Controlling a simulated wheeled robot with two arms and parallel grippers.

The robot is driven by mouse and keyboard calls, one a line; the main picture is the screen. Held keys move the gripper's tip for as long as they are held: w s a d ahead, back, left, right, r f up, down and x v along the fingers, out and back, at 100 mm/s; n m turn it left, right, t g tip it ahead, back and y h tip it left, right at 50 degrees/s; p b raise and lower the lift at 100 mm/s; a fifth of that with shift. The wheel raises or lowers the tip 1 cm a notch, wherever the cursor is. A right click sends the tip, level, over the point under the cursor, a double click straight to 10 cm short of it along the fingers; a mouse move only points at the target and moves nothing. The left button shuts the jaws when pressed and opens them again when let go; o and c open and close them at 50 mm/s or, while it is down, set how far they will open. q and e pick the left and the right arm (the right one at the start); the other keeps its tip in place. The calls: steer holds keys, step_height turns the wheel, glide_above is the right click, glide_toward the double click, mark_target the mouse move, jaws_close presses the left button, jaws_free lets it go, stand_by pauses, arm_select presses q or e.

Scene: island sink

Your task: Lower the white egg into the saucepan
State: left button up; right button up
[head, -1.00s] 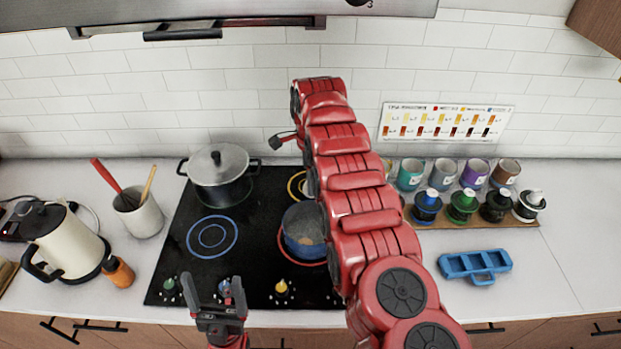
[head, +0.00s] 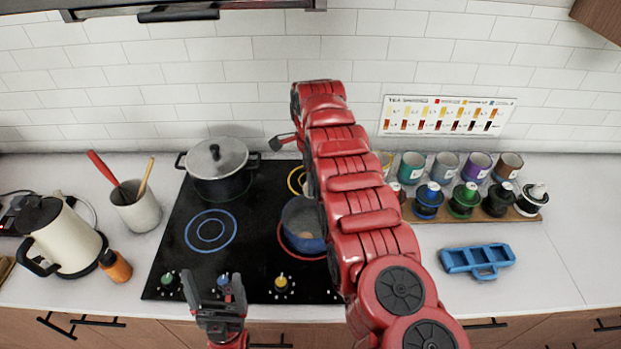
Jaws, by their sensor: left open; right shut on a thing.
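The blue saucepan (head: 297,243) sits on the red-ringed burner in the head view, its right side hidden behind my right arm. Its visible inside is greyish. I cannot make out the white egg. My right arm reaches up over the hob from the lower right and bends at the far end. My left gripper (head: 212,291) is open and empty at the front edge of the hob, pointing up in the picture.
A lidded pot (head: 219,178) stands at the back left of the hob (head: 177,252). A utensil crock (head: 138,207), a kettle (head: 66,240) and an orange bottle (head: 117,267) stand left. A blue tray (head: 477,260) and several pots of colour (head: 464,203) stand right.

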step_height(320, 180, down, 7)
steer(key=b, duration=0.4)
steer(key=shift+f, duration=0.2)
stand_by(0.5)
steer(key=shift+f+b, duration=2.2)
steer(key=shift+f, duration=0.3)
stand_by(1.3)
steer(key=o, duration=0.8)
steer(key=shift+o, duration=0.2)
